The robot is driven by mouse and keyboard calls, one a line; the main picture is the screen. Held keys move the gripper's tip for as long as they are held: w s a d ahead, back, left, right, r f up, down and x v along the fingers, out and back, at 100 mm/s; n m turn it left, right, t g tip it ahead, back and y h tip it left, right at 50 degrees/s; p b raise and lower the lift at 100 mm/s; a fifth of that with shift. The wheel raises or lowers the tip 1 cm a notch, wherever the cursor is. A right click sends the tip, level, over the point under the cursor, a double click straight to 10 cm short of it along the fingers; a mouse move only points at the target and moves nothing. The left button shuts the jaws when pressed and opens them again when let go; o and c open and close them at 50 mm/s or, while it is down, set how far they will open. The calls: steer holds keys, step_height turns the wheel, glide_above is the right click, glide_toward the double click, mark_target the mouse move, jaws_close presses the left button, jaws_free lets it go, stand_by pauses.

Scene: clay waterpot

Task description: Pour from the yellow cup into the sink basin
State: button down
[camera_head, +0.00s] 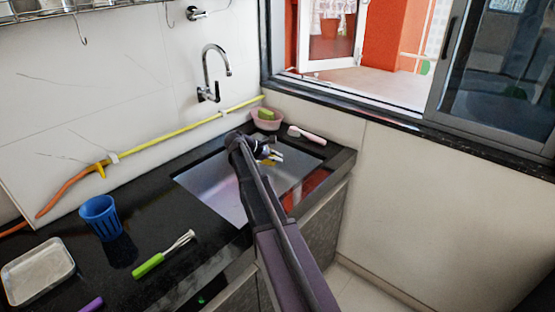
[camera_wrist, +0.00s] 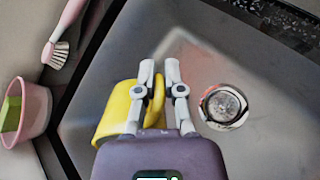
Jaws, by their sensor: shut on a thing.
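In the wrist view my gripper (camera_wrist: 160,78) is shut on the yellow cup (camera_wrist: 113,112), with its fingers closed around what looks like the cup's handle or rim. The cup lies to the left of the fingers and looks tilted; its opening and contents are hidden. The metal sink basin (camera_wrist: 215,62) is below, with the round drain (camera_wrist: 223,106) to the right of the gripper. In the head view my gripper (camera_head: 277,154) is over the sink basin (camera_head: 212,190), and only a small bit of the yellow cup (camera_head: 268,162) shows behind it.
A pink bowl (camera_head: 267,124) with a green sponge and a pink brush (camera_head: 306,135) sit behind the basin. A blue cup (camera_head: 102,218), a green-handled tool (camera_head: 163,254) and a white tray (camera_head: 38,271) are on the left counter. A tap (camera_head: 213,72) is on the wall.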

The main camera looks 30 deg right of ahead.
steer(key=shift+a+r+h+b, duration=0.1)
steer(key=shift+h+b, duration=0.3)
steer(key=shift+h, duration=0.1)
steer(key=shift+w+a+m+g+h+b, duration=0.1)
steer(key=shift+a+m+g+h+b, duration=0.35)
steer(key=shift+h+b, duration=1.15)
stand_by(1.5)
steer(key=shift+w+a+r+h+b, duration=0.1)
steer(key=shift+a+r+h+b, duration=0.25)
steer(key=shift+b, duration=0.95)
stand_by(0.5)
steer(key=shift+a, duration=0.1)
stand_by(0.4)
steer(key=r+p, duration=0.1)
steer(key=p, duration=0.1)
steer(key=r+y+p, duration=0.1)
steer(key=p, duration=0.2)
steer(key=shift+d+r+m+y, duration=0.1)
steer(key=shift+d+m+y, duration=0.15)
steer(key=shift+d+m, duration=0.1)
steer(key=shift+d+r+t+y+p, duration=0.2)
steer(key=shift+t+y+p, duration=0.1)
steer(key=shift+p, duration=0.35)
steer(key=shift+d+y+p, duration=0.15)
steer(key=shift+y+p, duration=0.25)
steer(key=shift+p, duration=0.2)
steer(key=shift+s+d+f+y+p, duration=0.1)
steer(key=shift+s+d+y+p, duration=0.1)
steer(key=shift+y+p, duration=0.5)
